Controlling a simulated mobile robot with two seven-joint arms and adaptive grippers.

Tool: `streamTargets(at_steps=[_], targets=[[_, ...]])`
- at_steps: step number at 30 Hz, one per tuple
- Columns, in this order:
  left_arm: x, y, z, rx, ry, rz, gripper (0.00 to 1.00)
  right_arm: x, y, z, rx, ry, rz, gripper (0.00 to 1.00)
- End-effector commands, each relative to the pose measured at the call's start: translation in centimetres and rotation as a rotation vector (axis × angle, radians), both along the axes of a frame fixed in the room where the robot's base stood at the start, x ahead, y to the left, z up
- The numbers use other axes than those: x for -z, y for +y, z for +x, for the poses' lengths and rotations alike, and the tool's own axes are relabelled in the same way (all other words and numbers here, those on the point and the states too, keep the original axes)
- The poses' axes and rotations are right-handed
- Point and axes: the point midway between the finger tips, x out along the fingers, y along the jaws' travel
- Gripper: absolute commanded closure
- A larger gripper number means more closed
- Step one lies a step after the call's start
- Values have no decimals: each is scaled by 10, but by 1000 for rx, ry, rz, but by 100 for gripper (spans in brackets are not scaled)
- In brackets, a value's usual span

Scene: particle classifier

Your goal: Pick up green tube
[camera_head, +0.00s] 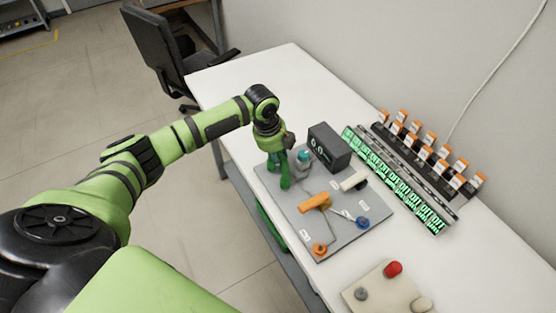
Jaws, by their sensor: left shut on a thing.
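My left arm reaches in from the left over the table. My left gripper (281,150) points down at the back left corner of the grey board (330,239). It is shut on the green tube (285,178), which hangs below the fingers, roughly upright. Its upper end is hidden by the gripper. I cannot tell whether its lower end touches the board. My right gripper is not in view.
A dark box with a display (330,147) stands just right of the gripper, with a teal-topped item (303,157) between them. An orange tube (315,202) and a white tube (354,180) are on the board. Racks of orange-capped bottles (430,154) line the wall. The table's far end (258,75) is clear.

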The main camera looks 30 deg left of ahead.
Motion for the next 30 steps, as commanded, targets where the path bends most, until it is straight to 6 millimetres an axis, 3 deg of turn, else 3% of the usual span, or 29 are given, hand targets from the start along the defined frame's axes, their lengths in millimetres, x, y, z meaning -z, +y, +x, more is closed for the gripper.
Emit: streamTargets(at_steps=[5, 11, 24, 30], targets=[[-9, 0, 1, 1, -4, -1, 100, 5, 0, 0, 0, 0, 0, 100], [-38, 0, 3, 0, -11, -3, 100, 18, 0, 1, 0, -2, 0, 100], [-87, -60, -51, 5, -5, -3, 100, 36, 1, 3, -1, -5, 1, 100], [-102, -78, -68, 1, -3, -3, 100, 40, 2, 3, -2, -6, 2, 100]])
